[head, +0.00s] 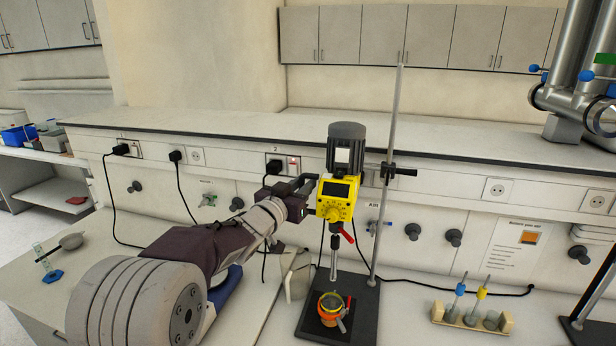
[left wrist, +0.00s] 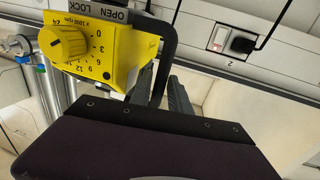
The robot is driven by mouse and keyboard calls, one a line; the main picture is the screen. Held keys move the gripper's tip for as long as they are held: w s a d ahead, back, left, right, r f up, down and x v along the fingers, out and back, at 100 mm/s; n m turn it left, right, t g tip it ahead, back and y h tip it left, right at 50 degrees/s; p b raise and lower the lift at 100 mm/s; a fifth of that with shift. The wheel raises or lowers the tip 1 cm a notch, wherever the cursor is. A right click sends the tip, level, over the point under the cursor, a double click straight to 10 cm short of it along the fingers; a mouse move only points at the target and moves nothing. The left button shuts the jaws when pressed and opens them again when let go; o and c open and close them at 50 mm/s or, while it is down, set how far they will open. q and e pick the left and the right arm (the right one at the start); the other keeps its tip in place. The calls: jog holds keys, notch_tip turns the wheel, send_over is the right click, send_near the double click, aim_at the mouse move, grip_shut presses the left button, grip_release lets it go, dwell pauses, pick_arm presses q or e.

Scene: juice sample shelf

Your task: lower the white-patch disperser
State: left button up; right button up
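The disperser has a dark motor with a white patch (head: 342,155) and a yellow body with a dial (head: 337,198). It is held on an upright metal rod (head: 386,130), and its shaft (head: 334,262) points down above an orange-banded vessel (head: 330,308). The left wrist view shows the yellow body (left wrist: 95,62) and a black handle (left wrist: 170,35) close up. My left gripper (head: 308,190) is at the handle on the disperser's left side. Its dark fingers (left wrist: 165,92) are on either side of the handle; whether they press on it is unclear. My right gripper is out of view.
The vessel stands on the black stand base (head: 365,320). A black clamp knob (head: 403,172) sticks out right of the rod. A wooden rack (head: 472,318) with small tools stands at right. A cable crosses the bench behind. A blue-based glass (head: 52,275) is at far left.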

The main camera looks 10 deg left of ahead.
pick_arm(q)
jog(key=shift+x, duration=0.95)
jog(key=shift+d+r, duration=0.1)
grip_shut()
dwell(0.6)
